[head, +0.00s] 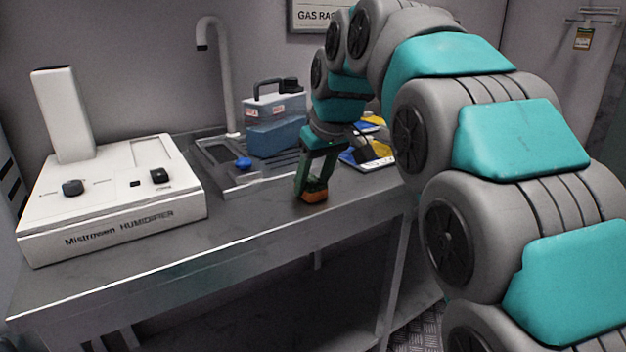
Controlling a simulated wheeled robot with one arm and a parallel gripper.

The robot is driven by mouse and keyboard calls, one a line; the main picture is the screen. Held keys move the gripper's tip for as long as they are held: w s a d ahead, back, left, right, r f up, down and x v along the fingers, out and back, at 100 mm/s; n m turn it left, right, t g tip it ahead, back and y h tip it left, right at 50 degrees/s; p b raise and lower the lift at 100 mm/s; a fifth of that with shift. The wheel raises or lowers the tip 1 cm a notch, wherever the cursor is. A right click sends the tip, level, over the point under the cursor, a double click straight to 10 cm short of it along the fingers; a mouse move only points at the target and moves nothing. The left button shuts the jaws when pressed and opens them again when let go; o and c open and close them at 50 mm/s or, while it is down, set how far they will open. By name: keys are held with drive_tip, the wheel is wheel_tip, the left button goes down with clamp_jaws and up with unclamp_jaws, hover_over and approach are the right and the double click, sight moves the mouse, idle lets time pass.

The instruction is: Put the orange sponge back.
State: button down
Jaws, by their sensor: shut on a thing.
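The orange sponge (314,196) is a small orange block between the fingertips of my gripper (312,190), near the front edge of the grey metal bench. My gripper points down and is shut on the sponge. The sponge is at or just above the bench top; I cannot tell whether it touches. Behind my gripper and arm, a tray with yellow and blue items (370,150) is partly hidden.
A white humidifier (110,205) stands on the left of the bench (240,215). Bare bench top lies left of my gripper.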

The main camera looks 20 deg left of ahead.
drive_tip(key=shift+f, duration=0.15)
drive_tip(key=shift+c, duration=1.4)
unclamp_jaws()
drive_tip(key=shift+r, duration=0.25)
drive_tip(key=p+v, duration=0.1)
drive_tip(key=v, duration=1)
drive_tip(key=shift+d+r, duration=0.15)
drive_tip(key=shift+r, duration=0.2)
drive_tip(key=shift+s, duration=0.1)
